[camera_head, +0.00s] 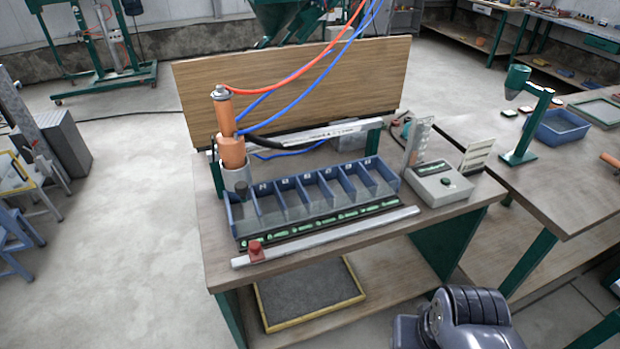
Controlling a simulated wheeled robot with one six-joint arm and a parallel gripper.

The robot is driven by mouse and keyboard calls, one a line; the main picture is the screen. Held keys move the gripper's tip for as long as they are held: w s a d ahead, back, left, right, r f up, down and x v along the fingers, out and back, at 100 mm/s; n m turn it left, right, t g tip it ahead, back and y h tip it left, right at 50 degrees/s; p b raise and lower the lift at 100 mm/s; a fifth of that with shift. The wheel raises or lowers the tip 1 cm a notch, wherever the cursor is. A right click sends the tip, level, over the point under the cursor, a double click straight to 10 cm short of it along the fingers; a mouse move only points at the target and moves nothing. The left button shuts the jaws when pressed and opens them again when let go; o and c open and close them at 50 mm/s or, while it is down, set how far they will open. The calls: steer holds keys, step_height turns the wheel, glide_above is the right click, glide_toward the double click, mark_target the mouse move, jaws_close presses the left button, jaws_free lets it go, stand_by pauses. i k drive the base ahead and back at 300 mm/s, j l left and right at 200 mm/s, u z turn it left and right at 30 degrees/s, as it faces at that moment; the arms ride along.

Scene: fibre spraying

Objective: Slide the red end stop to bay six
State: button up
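The red end stop (256,252) sits on a silver rail (330,234) along the front of the workbench, near the rail's left end. Behind the rail is a blue bay rack (393,178) split by dividers into several bays. Small pale labels show on the dividers, but they are too small to read surely. The stop is in front of the leftmost bays. A dark strip with green marks (320,223) lies between rack and rail. My gripper is not in view; only a dark grey part of my arm shows at the bottom right.
An orange spray unit (232,150) in a grey holder stands at the rack's left end, with red and blue hoses rising from it. A grey control box (440,184) stands right of the rack. A wooden board (290,85) backs the bench. The space in front of the rail is clear.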

mark_target(256, 253)
steer(key=i+j+u, duration=0.1)
steer(key=i+u, duration=0.5)
steer(key=u, duration=0.2)
